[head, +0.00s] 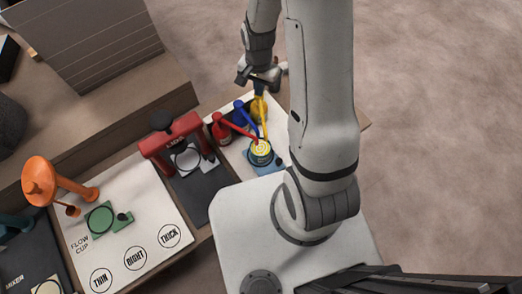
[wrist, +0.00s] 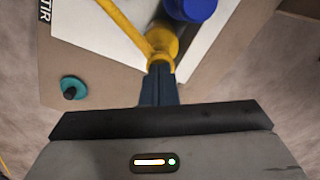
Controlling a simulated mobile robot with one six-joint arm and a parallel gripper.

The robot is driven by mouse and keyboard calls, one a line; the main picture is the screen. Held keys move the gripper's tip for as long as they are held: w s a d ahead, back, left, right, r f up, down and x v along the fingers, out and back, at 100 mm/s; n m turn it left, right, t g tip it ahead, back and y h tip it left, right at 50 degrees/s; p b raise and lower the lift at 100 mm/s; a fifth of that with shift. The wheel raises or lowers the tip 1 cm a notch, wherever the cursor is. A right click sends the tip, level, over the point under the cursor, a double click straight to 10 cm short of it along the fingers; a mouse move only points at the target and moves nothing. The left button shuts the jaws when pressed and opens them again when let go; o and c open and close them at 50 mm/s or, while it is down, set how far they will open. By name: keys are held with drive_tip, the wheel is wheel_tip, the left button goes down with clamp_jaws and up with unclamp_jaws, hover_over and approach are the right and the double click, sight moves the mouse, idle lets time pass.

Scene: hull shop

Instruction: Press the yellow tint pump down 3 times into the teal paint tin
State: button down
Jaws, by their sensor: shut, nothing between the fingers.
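The yellow tint pump (head: 259,107) stands on a white board at the bench's right end, its long spout reaching toward the teal paint tin (head: 261,152). The tin shows pale yellowish contents with rings on top. My gripper (head: 261,86) is shut and empty, its fingertips over the yellow pump's head. In the wrist view the shut fingertips (wrist: 160,68) are at the yellow pump (wrist: 162,42); I cannot tell whether they press on it. The pump's lower body is largely hidden.
A blue pump (head: 240,112) and a red pump (head: 221,130) stand close left of the yellow one, spouts also toward the tin. A red frame (head: 172,140) stands further left. A teal knob (wrist: 73,87) shows in the wrist view. Open floor lies beyond the bench.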

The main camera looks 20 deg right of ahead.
drive_tip(key=shift+r+p, duration=1.05)
drive_tip(key=shift+r, duration=0.4)
drive_tip(key=shift+f, duration=0.15)
drive_tip(key=shift+f+b, duration=1.3)
drive_tip(key=shift+f, duration=0.1)
drive_tip(key=shift+r, duration=0.1)
drive_tip(key=shift+r+p, duration=1.05)
drive_tip(key=shift+r, duration=0.35)
